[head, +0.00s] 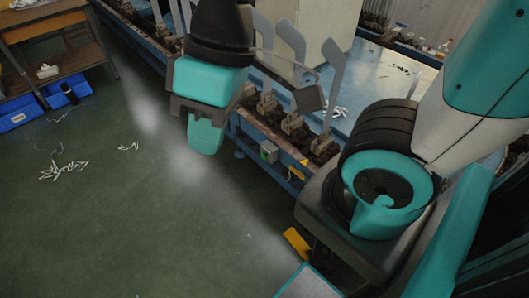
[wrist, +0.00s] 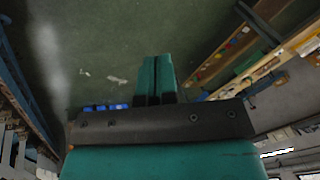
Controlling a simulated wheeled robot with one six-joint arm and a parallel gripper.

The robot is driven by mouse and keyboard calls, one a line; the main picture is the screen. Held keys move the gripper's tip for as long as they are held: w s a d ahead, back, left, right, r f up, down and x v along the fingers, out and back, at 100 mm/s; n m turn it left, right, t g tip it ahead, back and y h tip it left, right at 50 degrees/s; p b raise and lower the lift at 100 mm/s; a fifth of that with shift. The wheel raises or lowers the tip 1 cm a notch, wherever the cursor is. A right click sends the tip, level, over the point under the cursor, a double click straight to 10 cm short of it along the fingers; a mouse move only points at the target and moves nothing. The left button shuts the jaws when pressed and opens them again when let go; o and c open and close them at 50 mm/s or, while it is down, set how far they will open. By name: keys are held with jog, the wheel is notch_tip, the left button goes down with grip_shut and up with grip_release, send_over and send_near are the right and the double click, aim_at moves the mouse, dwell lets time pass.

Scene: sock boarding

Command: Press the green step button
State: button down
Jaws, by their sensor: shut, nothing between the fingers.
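The green step button (head: 266,153) sits on a small grey box on the side of the blue machine frame in the head view, right of my gripper in the picture. My gripper (head: 205,137) hangs in front of the machine, its teal fingers pointing down and closed together, with nothing held. A gap shows in the picture between the fingers and the button. In the wrist view my closed fingers (wrist: 158,76) point out over the green floor. I cannot make out the button in the wrist view.
The blue machine frame (head: 236,126) carries several upright grey sock forms (head: 334,84). White socks (head: 64,171) lie on the floor at the left. A wooden table (head: 42,27) with blue bins (head: 18,115) stands at the upper left. The floor at the lower left is mostly clear.

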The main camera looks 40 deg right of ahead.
jog(key=shift+s+a, duration=0.1)
jog(key=shift+a, duration=0.05)
jog(key=w+d+f+m+t+h+b, duration=0.15)
jog(key=w+d+f+b, duration=0.25)
jog(key=w+f+b, duration=0.45)
jog(key=w+d+f+m+t+h+b, duration=0.15)
jog(key=w+d+f+b, duration=0.35)
jog(key=f+b, duration=0.6)
jog(key=w+d+f+m+t+h+b, duration=0.1)
jog(key=w+d+f+m+b, duration=0.15)
jog(key=w+f+b, duration=0.75)
jog(key=w+d+f+m+h+b, duration=0.1)
jog(key=w+d+f+h+b, duration=0.1)
jog(key=d+f+b, duration=0.4)
jog(key=w+d+f+m+h+b, duration=0.1)
jog(key=w+d+f+b, duration=0.3)
jog(key=f, duration=1.2)
jog(key=w+d+f+m+h+b, duration=0.1)
jog(key=w+d+f+h+b, duration=0.1)
jog(key=d+f+b, duration=0.6)
jog(key=d+f+h, duration=0.1)
jog(key=d+f, duration=0.2)
jog(key=d, duration=0.1)
jog(key=shift+w+f, duration=0.4)
jog(key=shift+a, duration=0.1)
